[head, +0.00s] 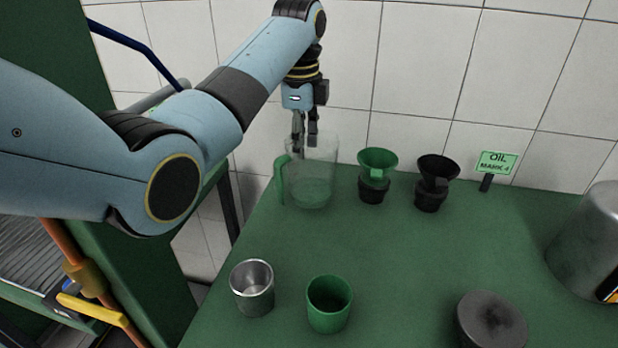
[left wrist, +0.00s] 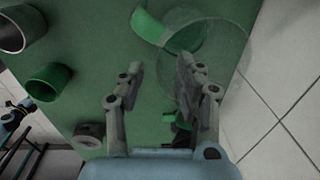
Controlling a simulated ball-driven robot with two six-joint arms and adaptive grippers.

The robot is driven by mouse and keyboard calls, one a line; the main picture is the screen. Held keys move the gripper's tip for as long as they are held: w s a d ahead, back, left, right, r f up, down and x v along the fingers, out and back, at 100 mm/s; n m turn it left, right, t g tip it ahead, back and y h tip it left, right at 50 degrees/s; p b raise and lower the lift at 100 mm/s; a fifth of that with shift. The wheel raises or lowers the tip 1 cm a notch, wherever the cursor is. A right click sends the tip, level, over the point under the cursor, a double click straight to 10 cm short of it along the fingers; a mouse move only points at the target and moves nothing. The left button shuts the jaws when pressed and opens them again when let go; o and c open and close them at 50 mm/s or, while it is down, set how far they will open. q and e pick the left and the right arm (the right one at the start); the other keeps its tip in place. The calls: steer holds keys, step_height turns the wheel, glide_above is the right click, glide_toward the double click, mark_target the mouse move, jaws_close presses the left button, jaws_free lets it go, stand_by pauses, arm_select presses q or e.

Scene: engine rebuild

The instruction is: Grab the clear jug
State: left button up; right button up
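The clear jug (head: 316,182) stands upright near the back left of the green table, its green handle (head: 280,180) on its left side. It also shows in the left wrist view as a see-through round shape (left wrist: 222,50), its green handle (left wrist: 150,27) at the top. My left gripper (head: 305,140) points down at the jug's rim, its fingers overlapping the upper part of the jug. In the left wrist view its two fingers (left wrist: 160,66) are apart, the right one in front of the jug. I cannot tell whether they touch it. My right gripper is not in view.
A green funnel (head: 377,165) and a black funnel (head: 434,182) stand right of the jug, by an oil sign (head: 497,163). A metal cup (head: 252,287) and green cup (head: 329,303) stand in front. The tiled wall (head: 430,60) is behind. The table's middle (head: 420,250) is clear.

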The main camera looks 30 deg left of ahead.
mark_target(305, 187)
arm_select(q)
steer(key=f, duration=0.4)
steer(key=shift+w, duration=0.25)
steer(key=shift+s+f, duration=0.1)
steer(key=shift+f, duration=0.55)
step_height(305, 187, down, 4)
steer(key=shift+d+f, duration=0.1)
steer(key=shift+f, duration=0.05)
jaws_close()
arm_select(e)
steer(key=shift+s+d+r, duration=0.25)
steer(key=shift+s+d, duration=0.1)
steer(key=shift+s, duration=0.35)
